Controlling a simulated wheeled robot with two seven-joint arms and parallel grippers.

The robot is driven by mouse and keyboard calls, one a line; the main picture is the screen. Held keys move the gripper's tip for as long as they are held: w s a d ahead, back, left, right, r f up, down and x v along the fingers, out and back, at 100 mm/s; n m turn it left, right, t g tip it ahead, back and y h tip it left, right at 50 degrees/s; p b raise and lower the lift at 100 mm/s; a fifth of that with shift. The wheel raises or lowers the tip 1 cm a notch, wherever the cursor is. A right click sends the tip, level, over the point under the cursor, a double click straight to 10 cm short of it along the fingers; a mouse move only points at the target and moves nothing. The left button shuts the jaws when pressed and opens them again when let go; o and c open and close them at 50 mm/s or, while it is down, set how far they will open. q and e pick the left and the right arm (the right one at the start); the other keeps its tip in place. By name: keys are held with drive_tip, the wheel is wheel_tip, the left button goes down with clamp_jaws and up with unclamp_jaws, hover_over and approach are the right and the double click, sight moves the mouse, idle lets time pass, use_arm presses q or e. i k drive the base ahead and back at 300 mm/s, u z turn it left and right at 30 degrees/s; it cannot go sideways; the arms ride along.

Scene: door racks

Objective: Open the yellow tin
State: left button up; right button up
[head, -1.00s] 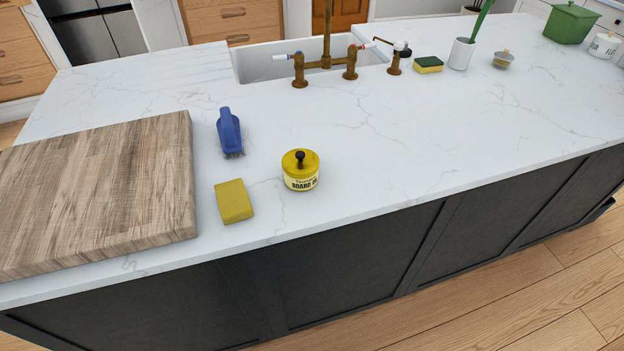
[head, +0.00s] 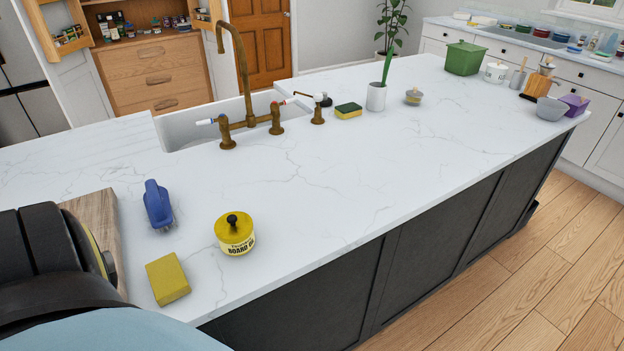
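The yellow tin (head: 235,235) stands upright on the white marble counter near its front edge. It has a yellow lid with a black knob on top, and its label reads "BOARD". The lid sits on the tin. A black and pale blue part of my own arm fills the lower left corner of the head view. Neither gripper shows in the head view, and nothing touches the tin.
A yellow sponge block (head: 167,279) and a blue brush (head: 158,204) lie left of the tin. A wooden cutting board (head: 98,225) is partly hidden behind my arm. The sink (head: 190,125) with a brass faucet (head: 240,80) lies behind. The counter right of the tin is clear.

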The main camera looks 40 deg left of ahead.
sight(239, 248)
drive_tip(key=z, duration=0.3)
drive_tip(key=k, duration=0.95)
drive_tip(key=u, duration=1.55)
